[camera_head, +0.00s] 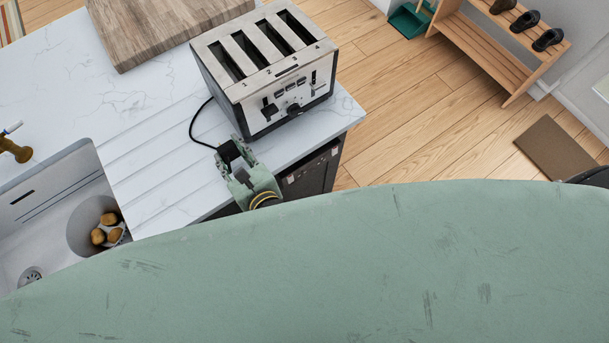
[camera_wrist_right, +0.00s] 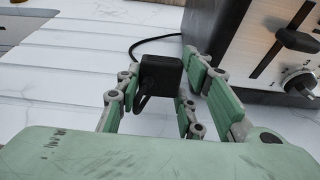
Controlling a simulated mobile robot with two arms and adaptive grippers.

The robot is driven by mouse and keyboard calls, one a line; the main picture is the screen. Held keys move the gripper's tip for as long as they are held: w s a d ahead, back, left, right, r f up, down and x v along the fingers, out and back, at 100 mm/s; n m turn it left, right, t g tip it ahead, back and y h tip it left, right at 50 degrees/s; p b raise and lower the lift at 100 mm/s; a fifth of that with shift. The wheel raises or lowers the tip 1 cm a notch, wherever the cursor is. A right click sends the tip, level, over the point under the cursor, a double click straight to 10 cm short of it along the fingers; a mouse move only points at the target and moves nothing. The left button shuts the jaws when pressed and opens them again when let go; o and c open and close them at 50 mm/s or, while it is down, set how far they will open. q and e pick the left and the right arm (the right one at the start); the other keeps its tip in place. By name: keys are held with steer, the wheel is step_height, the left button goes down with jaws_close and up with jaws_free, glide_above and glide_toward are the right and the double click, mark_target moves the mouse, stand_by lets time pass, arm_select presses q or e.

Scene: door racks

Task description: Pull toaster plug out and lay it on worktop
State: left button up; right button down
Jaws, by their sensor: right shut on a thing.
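The black toaster plug (camera_wrist_right: 160,74) is between the fingers of my right gripper (camera_wrist_right: 155,95), which is shut on it. In the head view the right gripper (camera_head: 239,158) holds the plug just in front of the toaster, over the front part of the worktop (camera_head: 160,150). The black cord runs from the plug to the toaster's left side. The four-slot silver and black toaster (camera_head: 262,85) stands upright on the worktop. Whether the plug touches the worktop is hard to tell. No socket shows around the plug. My left gripper is not in view.
A wooden board (camera_head: 165,30) lies behind and left of the toaster. A sink (camera_head: 55,185) with several potatoes (camera_head: 107,228) is at the left, with a brass tap (camera_head: 15,150). Grooved worktop between sink and toaster is clear. A wooden shoe rack (camera_head: 490,60) stands on the floor beyond.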

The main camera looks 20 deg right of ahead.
steer(key=shift+f+b, duration=1.1)
steer(key=shift+f, duration=0.1)
steer(key=c, duration=1.1)
jaws_free()
steer(key=v, duration=1.2)
